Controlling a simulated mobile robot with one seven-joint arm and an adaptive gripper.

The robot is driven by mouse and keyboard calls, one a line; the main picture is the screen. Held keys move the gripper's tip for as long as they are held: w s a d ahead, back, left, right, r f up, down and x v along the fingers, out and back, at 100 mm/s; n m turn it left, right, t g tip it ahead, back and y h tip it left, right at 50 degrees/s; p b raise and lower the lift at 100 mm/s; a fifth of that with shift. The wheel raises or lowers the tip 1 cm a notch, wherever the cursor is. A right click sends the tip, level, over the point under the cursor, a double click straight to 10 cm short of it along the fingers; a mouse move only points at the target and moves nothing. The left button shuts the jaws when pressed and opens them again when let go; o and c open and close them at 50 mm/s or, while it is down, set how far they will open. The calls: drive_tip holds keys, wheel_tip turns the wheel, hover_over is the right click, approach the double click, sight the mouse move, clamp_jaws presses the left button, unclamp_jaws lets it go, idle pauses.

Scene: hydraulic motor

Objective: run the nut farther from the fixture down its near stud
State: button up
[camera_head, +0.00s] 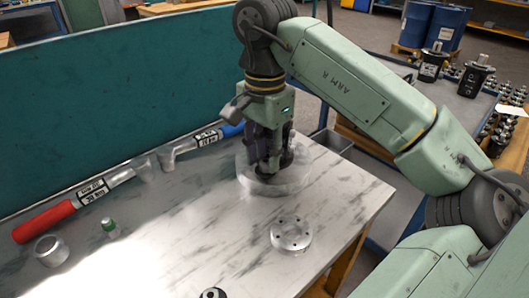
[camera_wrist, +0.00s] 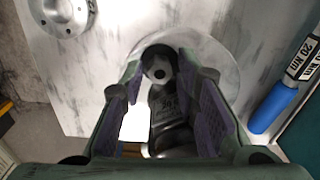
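My gripper (camera_head: 272,160) points down over a pale, see-through-looking round disc (camera_head: 246,183) on the marble-topped table. In the wrist view my gripper (camera_wrist: 160,75) has two purple-padded fingers either side of a dark body (camera_wrist: 168,112) marked "20", with a round, holed end. A light gap shows between the left finger and this body; contact at the fingertips is unclear. The disc also shows in the wrist view (camera_wrist: 222,62). A flat silver flange with holes (camera_head: 291,235) lies apart, nearer the front. I cannot make out any nut, stud or fixture with certainty.
A red-handled wrench (camera_head: 60,213) and a blue-handled wrench (camera_head: 200,143) lie along the teal panel (camera_head: 120,90). A silver ring (camera_head: 51,250), a green-topped piece (camera_head: 110,228) and a black round piece (camera_head: 213,293) stand on the table. Between them the tabletop is clear.

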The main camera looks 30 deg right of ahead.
drive_tip(key=shift+d, duration=0.1)
drive_tip(key=n+p, duration=0.1)
drive_tip(key=n, duration=0.3)
drive_tip(key=shift+r+n+p, duration=0.1)
drive_tip(key=shift+n+p, duration=0.2)
drive_tip(key=n+p, duration=0.1)
drive_tip(key=n, duration=0.4)
drive_tip(key=shift+n, duration=0.4)
clamp_jaws()
drive_tip(key=m, duration=0.1)
drive_tip(key=m+b, duration=0.1)
drive_tip(key=m, duration=0.2)
drive_tip(key=shift+f+b, duration=0.25)
drive_tip(key=shift+b, duration=0.05)
drive_tip(key=shift+m, duration=0.9)
